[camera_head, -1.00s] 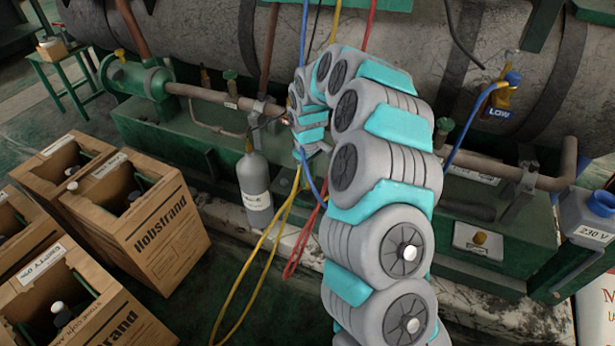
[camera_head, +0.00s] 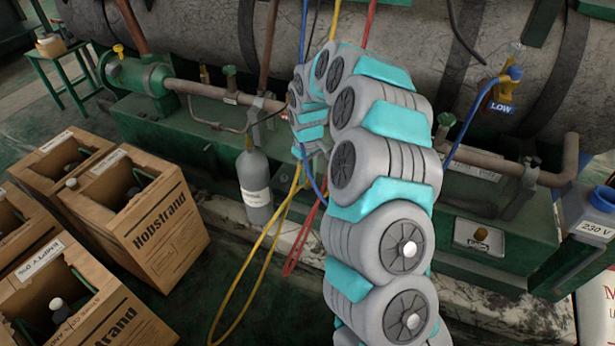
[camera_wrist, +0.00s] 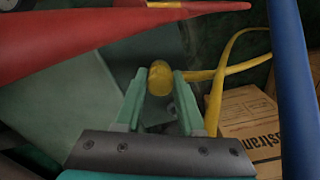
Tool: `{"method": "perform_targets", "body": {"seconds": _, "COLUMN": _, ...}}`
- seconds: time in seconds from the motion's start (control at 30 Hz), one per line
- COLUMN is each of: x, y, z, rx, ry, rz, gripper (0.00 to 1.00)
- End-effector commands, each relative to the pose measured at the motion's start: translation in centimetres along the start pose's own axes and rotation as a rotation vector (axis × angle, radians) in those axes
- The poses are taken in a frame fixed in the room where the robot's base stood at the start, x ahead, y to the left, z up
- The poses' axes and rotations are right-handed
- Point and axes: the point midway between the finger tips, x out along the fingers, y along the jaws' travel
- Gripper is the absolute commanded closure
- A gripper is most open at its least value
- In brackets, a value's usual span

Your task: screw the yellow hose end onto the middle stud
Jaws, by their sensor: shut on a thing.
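In the wrist view, my gripper (camera_wrist: 159,76) has its two green fingers on either side of the yellow hose end (camera_wrist: 158,82). It is shut on that end, whose rounded tip shows between the fingertips. The yellow hose (camera_wrist: 219,85) runs beside the right finger and bends away to the upper right. In the head view, the yellow hose (camera_head: 248,262) hangs in a long loop below the arm's end. My arm mostly covers the gripper and the hose end there. I cannot make out the middle stud in either view.
A red hose (camera_wrist: 60,38) and a blue hose (camera_wrist: 288,80) cross the wrist view close to the fingers. A grey bottle (camera_head: 254,180) stands left of the arm's end. Cardboard boxes (camera_head: 160,235) stand at left. A large grey tank (camera_head: 215,45) lies behind.

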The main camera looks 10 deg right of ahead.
Motion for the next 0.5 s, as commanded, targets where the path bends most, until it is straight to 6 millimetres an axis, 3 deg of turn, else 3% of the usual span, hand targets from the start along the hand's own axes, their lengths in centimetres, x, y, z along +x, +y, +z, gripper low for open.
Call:
{"method": "perform_targets", "body": {"seconds": 0.2, "x": 0.19, "y": 0.05, "z": 0.01, "rx": 0.167, "ry": 0.001, "rz": 0.001, "gripper": 1.0}}
{"method": "perform_targets", "body": {"seconds": 0.5, "x": 0.1, "y": 0.03, "z": 0.05, "rx": 0.2, "ry": 0.0, "rz": 0.0, "gripper": 1.0}}
